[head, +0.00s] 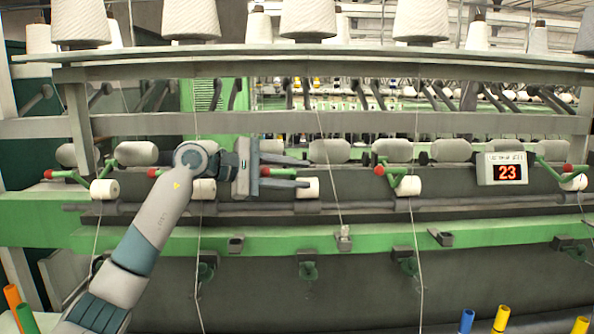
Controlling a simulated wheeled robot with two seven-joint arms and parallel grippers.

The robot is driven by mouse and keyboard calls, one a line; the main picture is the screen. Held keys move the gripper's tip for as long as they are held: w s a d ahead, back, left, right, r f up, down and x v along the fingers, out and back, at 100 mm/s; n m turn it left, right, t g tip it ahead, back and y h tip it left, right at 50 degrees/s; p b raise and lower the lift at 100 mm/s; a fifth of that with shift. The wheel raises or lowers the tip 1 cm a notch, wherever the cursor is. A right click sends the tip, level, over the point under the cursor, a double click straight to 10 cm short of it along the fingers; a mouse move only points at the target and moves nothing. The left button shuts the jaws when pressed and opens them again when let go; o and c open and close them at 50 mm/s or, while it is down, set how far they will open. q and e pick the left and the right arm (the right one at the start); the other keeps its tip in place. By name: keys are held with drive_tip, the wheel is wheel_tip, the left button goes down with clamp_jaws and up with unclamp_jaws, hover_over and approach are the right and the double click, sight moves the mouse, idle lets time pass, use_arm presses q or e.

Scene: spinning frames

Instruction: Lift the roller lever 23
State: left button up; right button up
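A grey box with a lit red "23" (508,172) is mounted on the machine at the right. Beside it on the right is a green roller lever with a red knob (568,167); the box may hide part of the lever row. My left gripper (306,172) is far to the left of the box, its two dark fingers pointing right and spread apart. Another red knob (265,171) shows between these fingers near the palm; contact cannot be told. The gripper holds nothing I can see. My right gripper is not in view.
More green levers with red knobs (379,170) line the machine, with white rollers (408,186) beside them. A long grey rail and green beam (380,239) run below. Large white yarn cones (308,18) stand on the shelf above. Threads hang down in front.

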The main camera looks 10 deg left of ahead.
use_arm(q)
drive_tip(key=shift+d, duration=0.1)
drive_tip(key=shift+c, duration=0.2)
clamp_jaws()
drive_tip(key=shift+r, duration=0.2)
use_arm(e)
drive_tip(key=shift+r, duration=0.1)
